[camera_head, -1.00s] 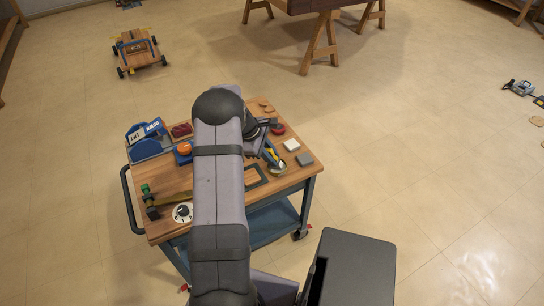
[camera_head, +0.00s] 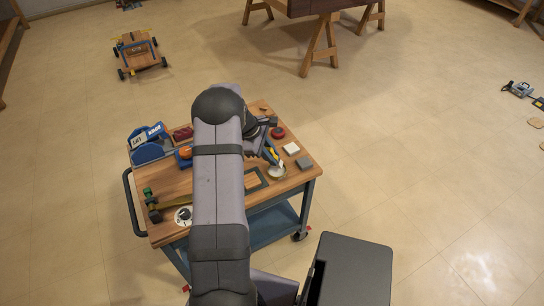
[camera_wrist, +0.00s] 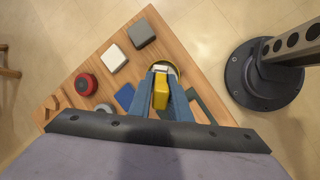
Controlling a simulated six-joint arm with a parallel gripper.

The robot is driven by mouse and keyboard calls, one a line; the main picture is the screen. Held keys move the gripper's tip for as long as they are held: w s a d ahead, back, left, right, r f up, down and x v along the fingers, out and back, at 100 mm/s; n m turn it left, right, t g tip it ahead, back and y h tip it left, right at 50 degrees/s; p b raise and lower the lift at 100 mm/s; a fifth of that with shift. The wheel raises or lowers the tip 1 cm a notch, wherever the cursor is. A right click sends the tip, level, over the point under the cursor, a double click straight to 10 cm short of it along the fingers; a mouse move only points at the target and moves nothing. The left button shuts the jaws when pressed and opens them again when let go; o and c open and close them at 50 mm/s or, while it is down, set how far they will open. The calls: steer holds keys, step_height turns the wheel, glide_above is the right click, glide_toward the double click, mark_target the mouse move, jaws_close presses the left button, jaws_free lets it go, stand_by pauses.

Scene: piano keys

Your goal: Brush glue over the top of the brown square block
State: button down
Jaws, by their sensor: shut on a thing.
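My gripper (camera_wrist: 160,98) points down over the cart top, its blue fingers shut on a yellow-handled tool, seemingly the glue brush (camera_wrist: 161,93). The brush's lower end is over or in a round pot (camera_wrist: 174,69); the wrist view does not show which. The pot also shows in the head view (camera_head: 277,172), beside the gripper. A dark green square outline (camera_head: 262,174) with a brown wooden face (camera_head: 252,181) inside lies left of the pot, partly hidden by my arm. I cannot tell whether that face is the brown square block or bare tabletop.
A white block (camera_wrist: 114,58), a grey block (camera_wrist: 142,33) and a red round thing (camera_wrist: 86,84) stand near the pot on the wooden cart top (camera_wrist: 75,113). A blue piece (camera_wrist: 125,96) lies close to the fingers. An orange thing (camera_head: 186,153) is left of my arm.

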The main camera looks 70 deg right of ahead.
mark_target(272, 149)
steer(key=shift+r+p, duration=1.55)
steer(key=shift+r, duration=0.6)
steer(key=shift+w, duration=0.15)
steer(key=w+a+r+n+t+h, duration=0.15)
steer(key=w+a, duration=0.35)
steer(key=w, duration=0.5)
steer(key=w+a+r+n, duration=0.1)
steer(key=w+a+n, duration=0.3)
steer(key=w, duration=0.7)
steer(key=w+a+r+n+t+h, duration=0.1)
steer(key=w+a+n, duration=0.1)
steer(key=w+a, duration=0.6)
steer(key=w+a+n+t, duration=0.1)
steer(key=w+a+n, duration=0.1)
steer(key=w+a, duration=0.65)
steer(key=w+a+r+n+t, duration=0.1)
steer(key=w+a+n, duration=0.1)
steer(key=a, duration=0.8)
steer(key=w+a+r+n, duration=0.1)
steer(key=w+a, duration=0.1)
steer(key=a, duration=0.9)
steer(key=s+a+m+g+y, duration=0.2)
steer(key=s+a+m+g, duration=0.2)
steer(key=s+m, duration=0.8)
steer(key=shift+s+a+f, duration=0.4)
steer(key=shift+s+a, duration=0.5)
steer(key=shift+a, duration=0.2)
